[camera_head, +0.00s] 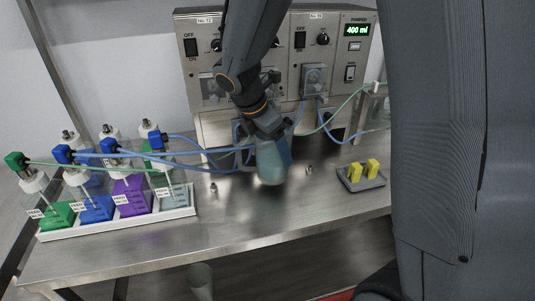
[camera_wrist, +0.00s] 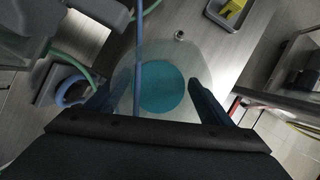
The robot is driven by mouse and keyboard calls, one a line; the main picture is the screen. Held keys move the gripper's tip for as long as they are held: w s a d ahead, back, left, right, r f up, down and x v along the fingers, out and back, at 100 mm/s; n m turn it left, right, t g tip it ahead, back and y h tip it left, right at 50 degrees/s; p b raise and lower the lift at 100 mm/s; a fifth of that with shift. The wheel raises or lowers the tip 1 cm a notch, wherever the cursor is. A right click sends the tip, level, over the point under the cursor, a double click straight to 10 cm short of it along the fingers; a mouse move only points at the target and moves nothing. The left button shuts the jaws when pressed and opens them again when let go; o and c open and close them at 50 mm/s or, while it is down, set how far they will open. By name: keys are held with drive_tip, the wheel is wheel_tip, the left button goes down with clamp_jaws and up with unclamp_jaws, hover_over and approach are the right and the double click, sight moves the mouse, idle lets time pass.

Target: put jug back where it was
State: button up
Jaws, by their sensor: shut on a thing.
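The jug (camera_head: 270,167) is a translucent vessel with teal liquid in it. My gripper (camera_head: 266,135) is shut on the jug, near the middle of the steel bench (camera_head: 240,220), in front of the pump panel. I cannot tell whether the jug touches the bench. In the wrist view the jug (camera_wrist: 162,85) lies between my two fingers (camera_wrist: 168,98), seen from above, with the teal liquid at its centre. A blue tube (camera_wrist: 138,60) crosses over the jug in that view; I cannot tell whether its end is inside. The jug's upper part is hidden by my gripper in the head view.
A white tray (camera_head: 120,228) with several capped bottles and tubes stands at left. The pump panel (camera_head: 190,60) reads 400 ml. A grey tray (camera_head: 362,184) with yellow pieces lies at right. Small metal fittings (camera_head: 309,169) stand on the bench. Bench front is clear.

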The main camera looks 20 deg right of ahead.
drive_tip(key=shift+f, duration=0.85)
drive_tip(key=shift+w+f+p, duration=0.4)
drive_tip(key=shift+f, duration=0.1)
drive_tip(key=shift+f, duration=0.15)
drive_tip(key=o, duration=1.3)
drive_tip(key=shift+o, duration=0.2)
